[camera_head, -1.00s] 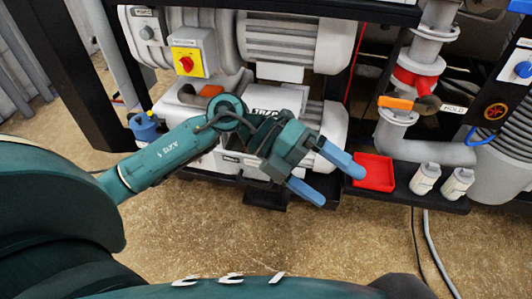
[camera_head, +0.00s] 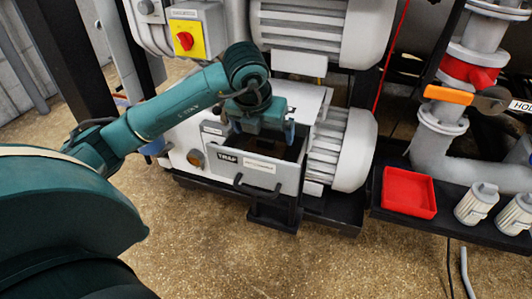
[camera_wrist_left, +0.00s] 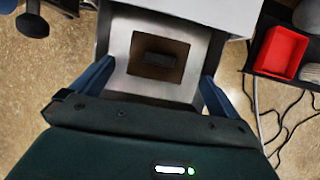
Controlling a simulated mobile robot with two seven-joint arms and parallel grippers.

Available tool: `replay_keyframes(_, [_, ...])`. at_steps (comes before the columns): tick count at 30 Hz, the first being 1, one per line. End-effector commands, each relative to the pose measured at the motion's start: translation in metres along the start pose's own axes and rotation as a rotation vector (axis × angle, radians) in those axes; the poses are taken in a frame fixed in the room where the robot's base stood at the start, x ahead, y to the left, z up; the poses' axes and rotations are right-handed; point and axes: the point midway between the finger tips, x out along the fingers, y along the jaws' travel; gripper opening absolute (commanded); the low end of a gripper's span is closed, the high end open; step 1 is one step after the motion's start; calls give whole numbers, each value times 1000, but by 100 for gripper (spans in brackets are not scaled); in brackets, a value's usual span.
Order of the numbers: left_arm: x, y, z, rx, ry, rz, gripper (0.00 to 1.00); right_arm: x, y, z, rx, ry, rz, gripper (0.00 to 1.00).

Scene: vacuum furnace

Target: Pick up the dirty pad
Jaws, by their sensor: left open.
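A brown, stained pad (camera_wrist_left: 141,70) with a dark block at its middle lies flat in the bottom of the open metal trap drawer (camera_wrist_left: 118,38). In the head view the drawer (camera_head: 230,168) stands out from the pump, with a "TRAP" label and a dark handle on its front; the pad is hard to make out there. My left gripper (camera_head: 258,130) points down over the drawer, and its blue fingers are apart. In the left wrist view the gripper (camera_wrist_left: 157,82) has one finger on each side of the drawer, with nothing between them but the view of the pad below.
An empty-looking red tray (camera_head: 408,192) sits on the black shelf to the right, beside white cylindrical parts (camera_head: 476,203). The pump motor (camera_head: 340,148) is right of the drawer. The floor in front is clear.

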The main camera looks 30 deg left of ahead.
Motion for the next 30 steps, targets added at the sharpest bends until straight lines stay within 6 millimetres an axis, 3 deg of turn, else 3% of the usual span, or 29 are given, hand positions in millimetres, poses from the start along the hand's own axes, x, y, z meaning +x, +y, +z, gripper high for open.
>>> replay_keyframes(5, [13, 0, -1, 1, 1, -1, 100, 1, 0, 1, -7, 18, 2, 36])
replay_keyframes(15, [59, 1, -1, 1, 2, -1, 100, 5, -2, 0, -35, 103, 6, 36])
replay_keyframes(24, [62, 1, 0, 3, 0, -1, 100, 5, -2, -2, -38, 114, 7, 36])
replay_keyframes(30, [62, 1, 0, 2, 0, -1, 84, 5, -2, -2, -38, 114, 6, 36])
